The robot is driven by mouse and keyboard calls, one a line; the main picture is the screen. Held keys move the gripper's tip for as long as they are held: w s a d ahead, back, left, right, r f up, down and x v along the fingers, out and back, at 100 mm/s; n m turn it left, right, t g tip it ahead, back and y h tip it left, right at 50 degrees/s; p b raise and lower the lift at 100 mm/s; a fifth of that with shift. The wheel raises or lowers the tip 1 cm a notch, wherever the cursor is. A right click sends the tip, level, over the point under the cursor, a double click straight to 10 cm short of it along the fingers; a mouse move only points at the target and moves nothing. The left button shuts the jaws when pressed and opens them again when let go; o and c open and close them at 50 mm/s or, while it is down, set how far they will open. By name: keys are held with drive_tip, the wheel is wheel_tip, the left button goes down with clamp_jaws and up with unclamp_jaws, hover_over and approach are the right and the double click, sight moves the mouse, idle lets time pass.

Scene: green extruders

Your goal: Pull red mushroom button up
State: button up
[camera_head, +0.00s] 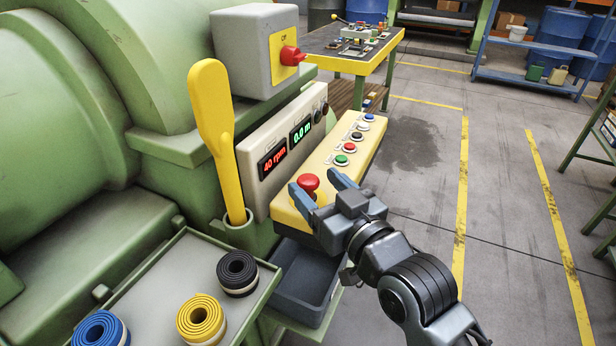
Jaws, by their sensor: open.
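The red mushroom button (308,183) sits at the near end of the yellow control box (335,152), with its domed top showing. My gripper (318,184) is open, with its two blue-grey fingers apart. One finger is at the near side of the red button and the other is just to its right, so the button lies by the fingertips. Whether either finger touches the button cannot be told from this view. The lower side of the button is partly hidden by the near finger.
Small buttons (341,159) line the box beyond the red one. A yellow paddle lever (213,120) and a grey box with a red switch (291,56) stand at left. A tray (172,270) holds rolled belts. A dark bin (304,283) is below. Floor at right is open.

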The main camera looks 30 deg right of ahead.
sight(315, 186)
drive_tip(key=shift+s, duration=1.35)
drive_tip(key=shift+s+d+f, duration=0.1)
drive_tip(key=shift+s+f, duration=0.15)
drive_tip(key=shift+s, duration=0.05)
drive_tip(key=s+f+g, duration=0.1)
drive_tip(key=s+f, duration=0.3)
drive_tip(key=s, duration=0.4)
drive_tip(key=s+f+g, duration=0.1)
drive_tip(key=s+f, duration=0.2)
drive_tip(key=s, duration=0.5)
drive_tip(key=s+r+g, duration=0.1)
drive_tip(key=s, duration=1.6)
drive_tip(key=shift+a+r+h, duration=0.15)
drive_tip(key=shift+a+h, duration=0.15)
